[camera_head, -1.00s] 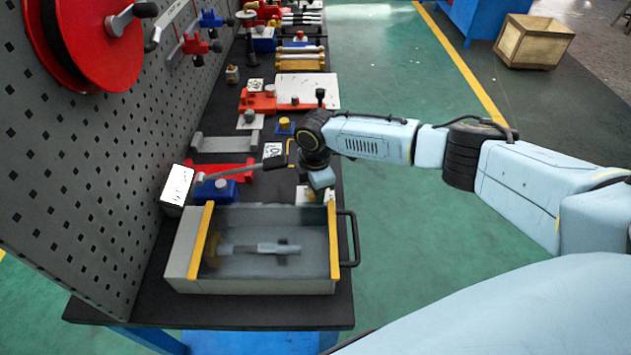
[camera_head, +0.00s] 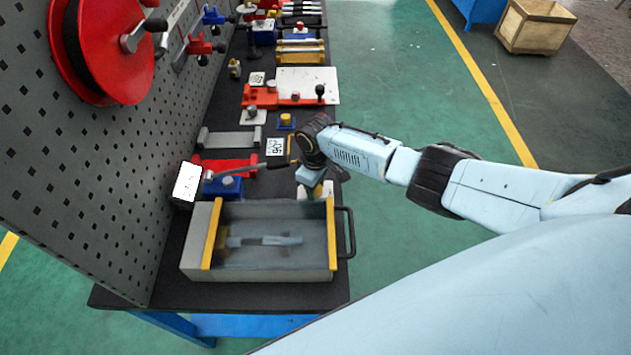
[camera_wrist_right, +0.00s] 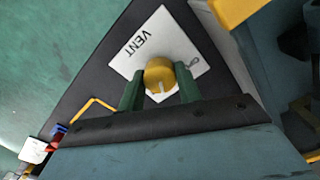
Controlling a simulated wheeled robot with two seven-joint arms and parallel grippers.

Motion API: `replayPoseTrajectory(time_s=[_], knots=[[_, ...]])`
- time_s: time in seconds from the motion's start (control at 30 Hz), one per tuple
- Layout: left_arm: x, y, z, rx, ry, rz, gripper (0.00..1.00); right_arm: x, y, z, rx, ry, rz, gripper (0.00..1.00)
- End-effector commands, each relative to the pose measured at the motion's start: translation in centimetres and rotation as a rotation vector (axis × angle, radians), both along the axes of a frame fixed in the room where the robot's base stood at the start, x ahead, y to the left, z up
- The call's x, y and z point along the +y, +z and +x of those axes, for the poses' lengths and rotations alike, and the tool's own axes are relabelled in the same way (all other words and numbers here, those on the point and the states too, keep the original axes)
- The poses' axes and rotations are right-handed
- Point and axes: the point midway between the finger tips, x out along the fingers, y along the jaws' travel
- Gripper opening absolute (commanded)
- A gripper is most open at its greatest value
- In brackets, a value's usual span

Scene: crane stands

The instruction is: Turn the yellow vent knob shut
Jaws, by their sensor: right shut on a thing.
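In the right wrist view, the yellow vent knob (camera_wrist_right: 159,76) stands on a white plate (camera_wrist_right: 178,40) marked VENT. A pale pointer line on the knob faces down toward my gripper's palm. My right gripper (camera_wrist_right: 159,88) has one green finger on each side of the knob and is shut on it. In the head view, my right gripper (camera_head: 316,188) is low over the bench behind the clear-topped box, and the knob is mostly hidden by it. A small part of the white plate (camera_head: 328,187) shows beside it. My left gripper is not in view.
The box (camera_head: 262,276) with yellow edge strips and a dark side handle (camera_head: 349,232) stands close in front of the gripper. A pegboard (camera_head: 110,170) walls the left side. Floor is free at right.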

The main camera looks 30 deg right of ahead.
Motion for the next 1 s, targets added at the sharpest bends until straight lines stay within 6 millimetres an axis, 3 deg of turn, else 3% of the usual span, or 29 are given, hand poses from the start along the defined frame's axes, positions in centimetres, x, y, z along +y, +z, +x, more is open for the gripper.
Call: replayPoseTrajectory(time_s=[0.33,0.87,0.9,1.0], knots=[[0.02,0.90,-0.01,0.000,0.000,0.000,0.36,0.00,0.04,-0.02,0.001,-0.133,-0.001,0.11],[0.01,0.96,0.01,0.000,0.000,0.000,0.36,-0.01,0.02,0.03,-0.001,-0.152,0.000,0.11],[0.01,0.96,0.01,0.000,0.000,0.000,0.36,-0.01,0.02,0.03,-0.001,-0.152,0.000,0.38],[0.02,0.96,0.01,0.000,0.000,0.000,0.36,-0.01,0.03,0.04,-0.001,-0.152,0.000,0.51]])
